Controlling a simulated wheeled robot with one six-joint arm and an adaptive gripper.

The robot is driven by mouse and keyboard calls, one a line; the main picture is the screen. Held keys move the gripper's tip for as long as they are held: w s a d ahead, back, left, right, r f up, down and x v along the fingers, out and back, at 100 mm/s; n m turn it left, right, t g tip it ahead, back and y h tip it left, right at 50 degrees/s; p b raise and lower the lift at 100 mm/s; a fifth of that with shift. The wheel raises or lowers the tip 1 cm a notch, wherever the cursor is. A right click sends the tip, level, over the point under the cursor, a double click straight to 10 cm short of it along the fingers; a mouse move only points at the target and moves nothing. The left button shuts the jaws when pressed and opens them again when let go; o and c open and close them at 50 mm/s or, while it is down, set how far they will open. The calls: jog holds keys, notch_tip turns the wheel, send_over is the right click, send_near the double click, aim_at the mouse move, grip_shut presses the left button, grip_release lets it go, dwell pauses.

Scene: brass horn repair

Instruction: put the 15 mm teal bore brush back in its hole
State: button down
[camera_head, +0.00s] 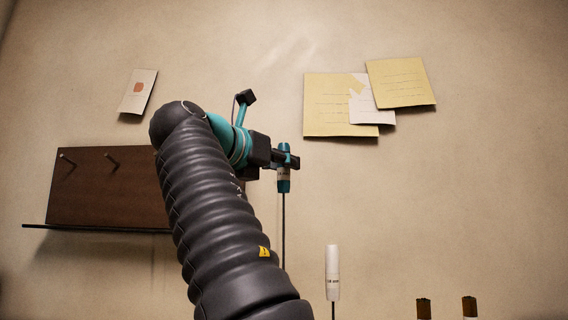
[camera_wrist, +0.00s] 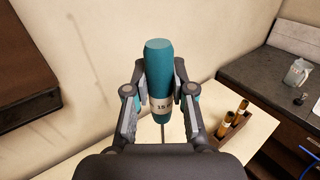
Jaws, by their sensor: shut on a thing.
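The teal bore brush (camera_wrist: 158,75) stands upright between the two fingers of my gripper (camera_wrist: 160,97) in the wrist view. Its pale label reads "15", partly cut off, and its thin rod runs down below the handle. In the head view, my gripper (camera_head: 285,162) is shut on the teal handle (camera_head: 284,182), with the rod hanging down in front of the wall. The brush's lower end and its hole are not visible in either view.
A white-handled brush (camera_head: 332,272) stands to the right and lower. Brown-handled tools (camera_head: 470,306) show at the lower right, and also in a small wooden holder (camera_wrist: 238,122). A brown pegged board (camera_head: 100,185) is on the wall at left. A dark counter (camera_wrist: 265,75) stands at right.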

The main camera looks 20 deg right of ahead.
aim_at(283, 192)
jog(key=shift+d+f+b, duration=0.1)
jog(key=shift+f+b, duration=2.25)
jog(key=shift+f, duration=0.45)
jog(key=shift+p, duration=0.8)
